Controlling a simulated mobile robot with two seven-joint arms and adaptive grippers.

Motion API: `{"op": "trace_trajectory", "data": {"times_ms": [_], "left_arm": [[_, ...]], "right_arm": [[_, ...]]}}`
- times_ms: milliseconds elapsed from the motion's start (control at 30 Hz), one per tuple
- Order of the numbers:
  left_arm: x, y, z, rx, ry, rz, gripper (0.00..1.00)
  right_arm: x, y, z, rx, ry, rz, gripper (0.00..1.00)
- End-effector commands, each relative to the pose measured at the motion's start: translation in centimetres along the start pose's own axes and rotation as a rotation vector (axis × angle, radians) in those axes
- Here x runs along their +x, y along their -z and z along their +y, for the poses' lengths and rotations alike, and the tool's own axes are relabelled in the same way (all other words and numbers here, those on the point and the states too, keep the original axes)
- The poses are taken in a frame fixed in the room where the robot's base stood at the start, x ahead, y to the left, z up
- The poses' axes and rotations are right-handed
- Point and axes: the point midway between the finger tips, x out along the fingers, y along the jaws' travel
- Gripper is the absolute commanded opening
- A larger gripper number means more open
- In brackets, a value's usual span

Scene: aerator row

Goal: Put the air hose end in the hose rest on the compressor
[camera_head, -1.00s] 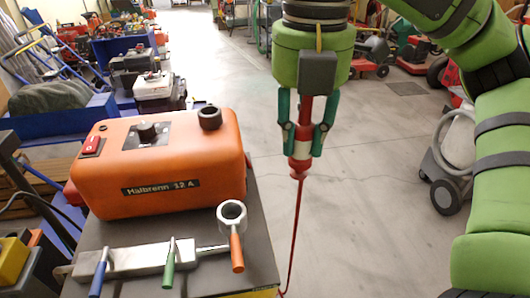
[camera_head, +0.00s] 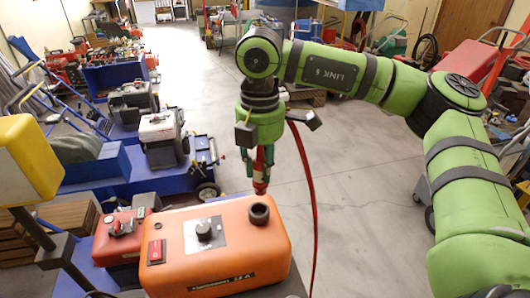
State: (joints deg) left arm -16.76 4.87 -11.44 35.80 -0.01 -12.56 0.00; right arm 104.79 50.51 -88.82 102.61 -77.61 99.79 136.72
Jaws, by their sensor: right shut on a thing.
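The orange compressor (camera_head: 216,252) stands at the bottom of the head view, with a knob and a red switch on top. A black ring-shaped socket (camera_head: 259,214), which looks like the hose rest, stands up near its right end. My right gripper (camera_head: 259,172) points down behind and above that socket, shut on the red air hose end (camera_head: 261,184). The hose end is roughly upright and apart from the socket; its distance behind it is hard to tell. The red hose (camera_head: 308,180) arcs up and down to the right of the gripper. My left gripper is out of view.
A red machine (camera_head: 121,225) sits left of the compressor, and a yellow box (camera_head: 27,158) on a post is at the left edge. An engine on a blue cart (camera_head: 163,137) stands behind. The floor (camera_head: 365,190) to the right is open.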

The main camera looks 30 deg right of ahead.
Motion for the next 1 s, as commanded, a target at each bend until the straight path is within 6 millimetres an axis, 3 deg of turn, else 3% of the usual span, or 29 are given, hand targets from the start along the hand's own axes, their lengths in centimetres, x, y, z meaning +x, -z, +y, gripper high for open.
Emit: {"op": "trace_trajectory", "data": {"times_ms": [33,200,500,1000], "left_arm": [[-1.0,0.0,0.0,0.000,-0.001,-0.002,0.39],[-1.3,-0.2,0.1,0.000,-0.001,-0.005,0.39],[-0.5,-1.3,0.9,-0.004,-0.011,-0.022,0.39],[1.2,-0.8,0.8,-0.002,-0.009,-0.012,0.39]], "right_arm": [[-0.5,-0.1,0.2,0.009,0.003,-0.003,0.00],[0.0,-0.3,0.6,0.022,0.000,-0.008,0.00],[1.4,-0.3,0.6,0.022,0.000,-0.008,0.00],[4.7,-0.4,0.6,0.023,-0.002,-0.007,0.00]]}}
